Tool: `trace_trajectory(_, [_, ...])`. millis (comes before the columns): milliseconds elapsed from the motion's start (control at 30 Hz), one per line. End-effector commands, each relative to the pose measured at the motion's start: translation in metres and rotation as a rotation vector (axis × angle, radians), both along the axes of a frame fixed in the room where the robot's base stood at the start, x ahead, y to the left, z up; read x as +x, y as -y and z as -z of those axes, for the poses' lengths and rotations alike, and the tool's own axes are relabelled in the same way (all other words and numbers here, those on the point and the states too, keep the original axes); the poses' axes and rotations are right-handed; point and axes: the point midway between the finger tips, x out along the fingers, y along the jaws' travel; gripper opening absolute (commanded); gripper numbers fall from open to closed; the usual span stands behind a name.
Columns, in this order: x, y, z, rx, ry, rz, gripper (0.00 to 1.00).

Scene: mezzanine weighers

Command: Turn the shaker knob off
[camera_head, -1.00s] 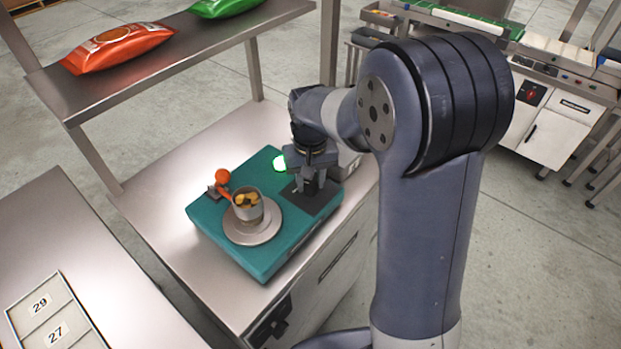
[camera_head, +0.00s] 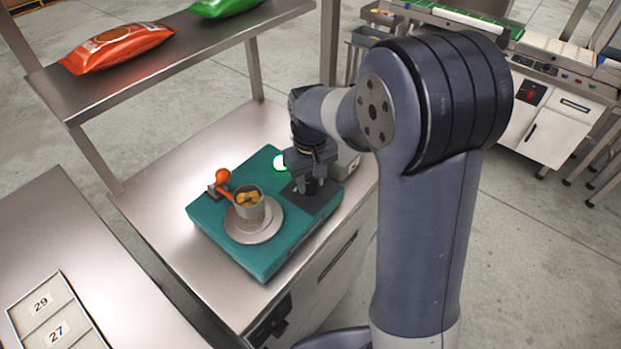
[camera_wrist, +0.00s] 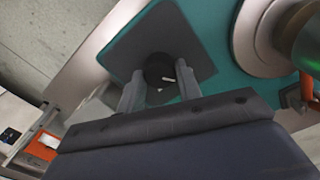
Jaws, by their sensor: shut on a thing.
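The shaker (camera_head: 209,217) is a teal box on a steel bench, with a cup (camera_head: 250,204) of yellow-brown pieces on its round plate (camera_head: 262,229). The knob (camera_wrist: 159,70) is a round black dial with a white mark, on a dark square panel (camera_wrist: 188,22); the panel also shows in the head view (camera_head: 322,203). My gripper (camera_wrist: 154,88) is shut on the knob, one finger on each side. In the head view my gripper (camera_head: 309,187) points down and hides the knob.
An orange ball-ended lever (camera_head: 222,176) stands beside the cup. A shelf (camera_head: 190,42) with an orange bag (camera_head: 117,47) and a green bag (camera_head: 222,6) hangs above the bench's back. Another steel table (camera_head: 60,222) is at left.

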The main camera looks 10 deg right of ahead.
Motion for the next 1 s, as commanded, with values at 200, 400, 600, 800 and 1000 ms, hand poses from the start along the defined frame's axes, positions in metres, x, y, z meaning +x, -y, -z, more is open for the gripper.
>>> trace_trajectory(200, [0.000, 0.000, 0.000, 0.000, 0.001, 0.000, 0.45])
trace_trajectory(400, [0.000, 0.000, 0.000, 0.000, 0.000, 0.000, 0.55])
trace_trajectory(600, [0.000, 0.000, -0.002, 0.000, 0.001, 0.000, 0.55])
trace_trajectory(800, [0.001, 0.000, -0.028, 0.001, 0.006, 0.000, 0.55])
trace_trajectory(1000, [0.001, 0.000, -0.070, 0.001, 0.005, 0.000, 0.55])
